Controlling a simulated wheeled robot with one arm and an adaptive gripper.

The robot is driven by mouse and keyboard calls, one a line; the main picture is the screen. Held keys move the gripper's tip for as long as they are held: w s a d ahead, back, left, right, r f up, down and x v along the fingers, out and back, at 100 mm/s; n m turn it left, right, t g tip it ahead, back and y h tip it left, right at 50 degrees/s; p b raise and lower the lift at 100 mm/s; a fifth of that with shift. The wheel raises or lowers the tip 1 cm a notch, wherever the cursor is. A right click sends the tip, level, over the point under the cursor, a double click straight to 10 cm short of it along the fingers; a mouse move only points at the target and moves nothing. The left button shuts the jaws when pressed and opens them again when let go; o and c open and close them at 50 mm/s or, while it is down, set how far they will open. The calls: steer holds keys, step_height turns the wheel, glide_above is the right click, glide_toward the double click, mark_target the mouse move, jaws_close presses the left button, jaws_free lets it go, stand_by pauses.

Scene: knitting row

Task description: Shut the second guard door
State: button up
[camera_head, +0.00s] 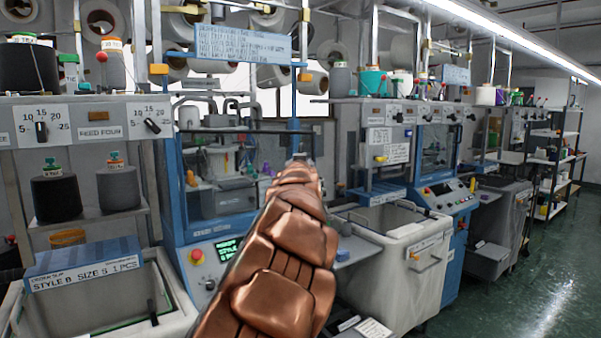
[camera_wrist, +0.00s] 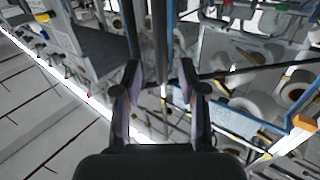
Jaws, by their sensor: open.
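Two blue-framed knitting machines show in the head view. The nearer machine (camera_head: 180,190) has a wide window area with a dark horizontal bar (camera_head: 230,131) across its top; parts inside show through it. The farther machine (camera_head: 451,190) has a blue-framed guard window (camera_head: 434,146) that looks flat against its front. I cannot tell how far either guard stands open. My copper arm reaches up in front of the nearer machine and hides its right part. My gripper (camera_wrist: 160,88) is open in the wrist view. A dark upright bar (camera_wrist: 160,35) shows between and beyond its fingers; contact is unclear.
A grey bin (camera_head: 395,222) stands between the machines, and another bin (camera_head: 90,300) is at the lower left. Yarn cones (camera_head: 55,198) sit on the left shelf. A red stop button (camera_head: 197,256) is on the nearer panel. Green floor (camera_head: 520,290) is clear at right.

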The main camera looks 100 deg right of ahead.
steer(key=a, duration=0.6)
steer(key=shift+w+a+f, duration=0.15)
steer(key=shift+w+a, duration=0.05)
steer(key=shift+w, duration=0.2)
